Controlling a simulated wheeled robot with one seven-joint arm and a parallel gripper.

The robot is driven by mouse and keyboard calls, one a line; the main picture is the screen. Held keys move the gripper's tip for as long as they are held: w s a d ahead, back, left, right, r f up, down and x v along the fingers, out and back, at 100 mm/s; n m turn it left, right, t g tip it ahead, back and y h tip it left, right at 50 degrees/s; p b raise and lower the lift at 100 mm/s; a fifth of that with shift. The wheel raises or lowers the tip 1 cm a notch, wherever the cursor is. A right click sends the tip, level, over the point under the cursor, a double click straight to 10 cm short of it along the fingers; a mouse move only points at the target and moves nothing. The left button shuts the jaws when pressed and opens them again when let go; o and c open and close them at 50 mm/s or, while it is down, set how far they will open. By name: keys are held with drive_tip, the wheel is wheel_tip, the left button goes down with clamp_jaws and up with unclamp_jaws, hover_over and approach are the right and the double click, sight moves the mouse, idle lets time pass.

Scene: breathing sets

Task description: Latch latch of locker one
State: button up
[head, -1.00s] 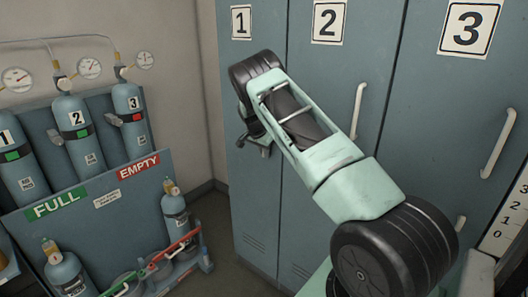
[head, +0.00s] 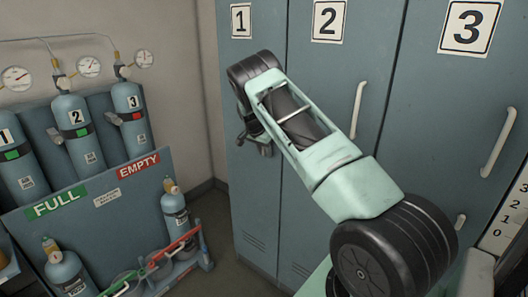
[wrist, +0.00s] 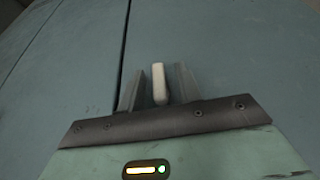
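Locker one (head: 255,190) is a blue-grey door with a "1" sign (head: 241,21), left of locker two (head: 318,70). My gripper (head: 258,145) is close to the front of locker one's door, partly hidden by my own arm. In the wrist view, a pale upright latch piece (wrist: 160,83) stands between the two fingers of my gripper (wrist: 159,88). Narrow gaps show on both sides of it, so the fingers are apart around it. A dark door seam runs just left of it. The latch is hidden in the head view.
Locker three (head: 460,100) is at the right. Pale handles (head: 357,111) stand out from the doors of lockers two and three (head: 498,143). A cylinder rack (head: 105,205) with several cylinders and gauges stands at the left. Some floor shows between rack and lockers.

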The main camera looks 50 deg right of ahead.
drive_tip(key=b+v, duration=0.3)
drive_tip(key=v, duration=1.4)
drive_tip(key=shift+a, duration=0.1)
drive_tip(key=s+a+n+y, duration=0.2)
drive_tip(key=s+a+n, duration=0.2)
drive_tip(key=a, duration=0.8)
drive_tip(key=s+a+f+n+y, duration=0.1)
drive_tip(key=s+a+n, duration=0.25)
drive_tip(key=a, duration=0.85)
drive_tip(key=s+a+n+y, duration=0.2)
drive_tip(key=s+a+n, duration=0.15)
drive_tip(key=a, duration=0.95)
drive_tip(key=s+a+f+n, duration=0.1)
drive_tip(key=s+a+n, duration=0.3)
drive_tip(key=s, duration=0.5)
drive_tip(key=s+a+f+n, duration=0.1)
drive_tip(key=s+a+n, duration=0.3)
drive_tip(key=s, duration=0.6)
drive_tip(key=s+a+f+n, duration=0.1)
drive_tip(key=s+a+n, duration=0.3)
drive_tip(key=s, duration=0.5)
drive_tip(key=shift+s+a+n, duration=0.3)
drive_tip(key=shift+s+n, duration=0.05)
drive_tip(key=shift+n, duration=0.45)
